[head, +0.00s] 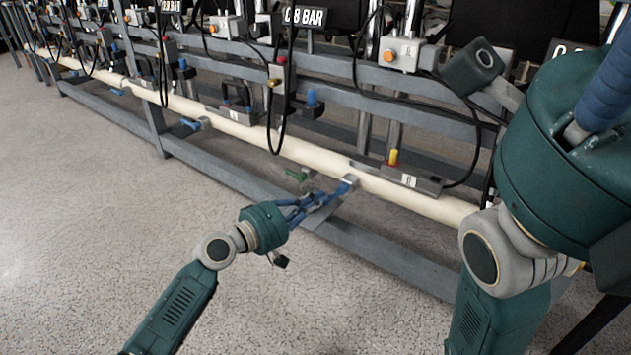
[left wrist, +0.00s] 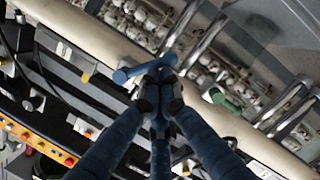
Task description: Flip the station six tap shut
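A blue tap (head: 347,184) sits on the front of the long cream pipe, right of the middle in the head view. Its blue handle (left wrist: 140,71) shows in the left wrist view, slanting across just beyond my fingertips. My left gripper (head: 325,196) is at this tap, its blue fingers drawn together. The fingertips (left wrist: 158,90) meet close against the handle; I see no clear grip around it, and they hide part of the tap. I cannot read a station number here. My right gripper is not in view.
The cream pipe (head: 240,131) runs along a grey frame with a low rail (head: 385,262). More blue taps (head: 192,124) sit farther left. A green handle (head: 297,175) is just behind my left fingers. Control boxes (head: 400,52) and cables hang above. The floor in front is clear.

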